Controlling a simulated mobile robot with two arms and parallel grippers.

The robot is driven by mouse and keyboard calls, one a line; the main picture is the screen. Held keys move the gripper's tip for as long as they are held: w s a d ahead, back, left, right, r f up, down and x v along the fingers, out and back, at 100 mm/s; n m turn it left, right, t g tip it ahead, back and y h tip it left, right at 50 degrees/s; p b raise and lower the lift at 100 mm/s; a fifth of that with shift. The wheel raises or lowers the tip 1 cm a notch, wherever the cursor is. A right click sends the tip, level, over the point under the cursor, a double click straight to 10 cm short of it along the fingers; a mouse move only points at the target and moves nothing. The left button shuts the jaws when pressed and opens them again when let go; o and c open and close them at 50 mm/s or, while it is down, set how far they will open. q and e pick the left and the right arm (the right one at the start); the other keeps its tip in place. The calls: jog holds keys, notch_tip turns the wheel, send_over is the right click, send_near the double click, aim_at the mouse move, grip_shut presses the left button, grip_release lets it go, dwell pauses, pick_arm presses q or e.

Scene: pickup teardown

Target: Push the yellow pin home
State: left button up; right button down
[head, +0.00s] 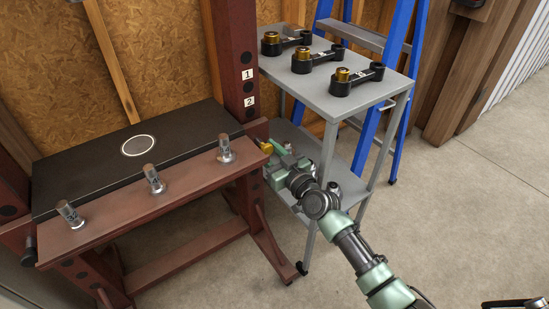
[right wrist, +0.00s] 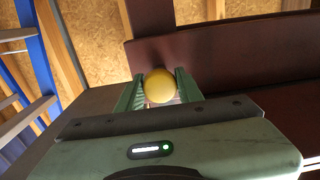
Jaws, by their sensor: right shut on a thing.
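The yellow pin (head: 266,148) shows as a small yellow knob beside the red-brown post, at the right end of the press frame. In the right wrist view its round yellow head (right wrist: 160,86) sits between my two green fingers. My right gripper (head: 270,149) is shut on the yellow pin, and its fingers also show in the right wrist view (right wrist: 160,92). The pin's shaft is hidden, so I cannot tell how deep it sits. The red-brown frame (right wrist: 205,52) is right behind the pin head. My left gripper is not in view.
The red-brown press frame (head: 180,188) carries a dark plate (head: 90,165) and several metal pegs. Its post bears labels 1 and 2. A grey cart (head: 375,95) with three black-and-gold parts stands close behind my right arm. A blue ladder (head: 398,60) is behind it.

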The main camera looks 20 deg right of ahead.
jog(key=c, duration=1.3)
grip_release()
jog(key=shift+r, duration=0.15)
jog(key=o, duration=0.4)
jog(key=shift+w, duration=0.15)
jog(key=shift+c, duration=0.2)
jog(key=shift+a, duration=0.1)
pick_arm(q)
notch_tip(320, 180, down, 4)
jog(key=shift+p, duration=0.55)
pick_arm(e)
jog(key=v, duration=0.7)
jog(key=shift+s, duration=0.35)
